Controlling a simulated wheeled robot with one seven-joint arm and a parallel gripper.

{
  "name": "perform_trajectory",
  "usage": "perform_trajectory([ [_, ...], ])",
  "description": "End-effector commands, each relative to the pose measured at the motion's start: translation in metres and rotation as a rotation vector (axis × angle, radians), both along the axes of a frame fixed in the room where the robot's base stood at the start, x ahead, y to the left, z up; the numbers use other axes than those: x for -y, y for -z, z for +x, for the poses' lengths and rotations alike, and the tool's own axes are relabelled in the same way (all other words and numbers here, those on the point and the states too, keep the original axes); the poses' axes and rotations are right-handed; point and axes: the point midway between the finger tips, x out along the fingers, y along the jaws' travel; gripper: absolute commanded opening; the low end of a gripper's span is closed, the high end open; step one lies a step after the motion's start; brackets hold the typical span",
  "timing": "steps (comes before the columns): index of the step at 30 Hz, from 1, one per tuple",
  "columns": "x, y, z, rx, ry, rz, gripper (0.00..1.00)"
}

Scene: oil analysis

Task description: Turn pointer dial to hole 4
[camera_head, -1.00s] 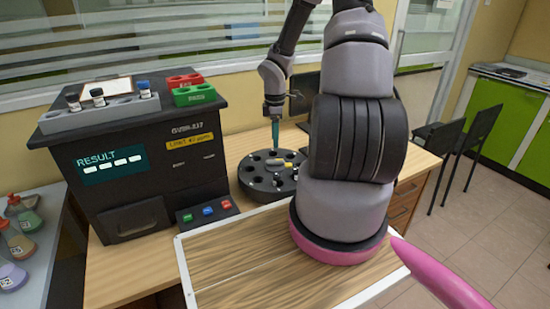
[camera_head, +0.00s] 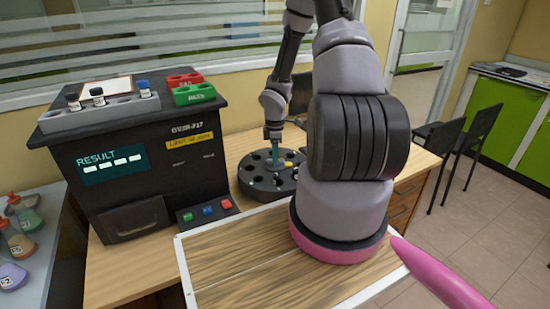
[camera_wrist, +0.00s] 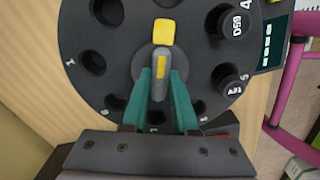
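The pointer dial is a round black disc (camera_head: 262,191) on the desk, right of the analyser. In the wrist view its rim (camera_wrist: 72,40) shows numbered holes. The grey pointer knob (camera_wrist: 160,55) at its middle has a yellow stripe, and its yellow tip (camera_wrist: 164,32) points to the top of the picture, at a hole cut off by the edge. The number 4 (camera_wrist: 247,3) is at the upper right, by a vial marked D59 (camera_wrist: 236,22). My gripper (camera_wrist: 161,78) has its teal fingers on either side of the knob, with narrow gaps visible.
The black analyser (camera_head: 150,170) with a RESULT screen stands left of the dial, with a button box (camera_head: 208,211) in front. Vials (camera_head: 98,97) stand in a grey rack on top. A wooden tray (camera_head: 280,265) lies nearer me.

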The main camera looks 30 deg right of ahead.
Motion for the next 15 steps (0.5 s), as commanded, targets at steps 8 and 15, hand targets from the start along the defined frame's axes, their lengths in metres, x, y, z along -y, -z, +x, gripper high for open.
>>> perform_trajectory([
  [8, 0.0001, -0.0003, 0.0002, 0.001, 0.005, 0.0, 0.0],
  [15, 0.0002, -0.0006, 0.0002, 0.001, 0.077, -0.001, 0.0],
])
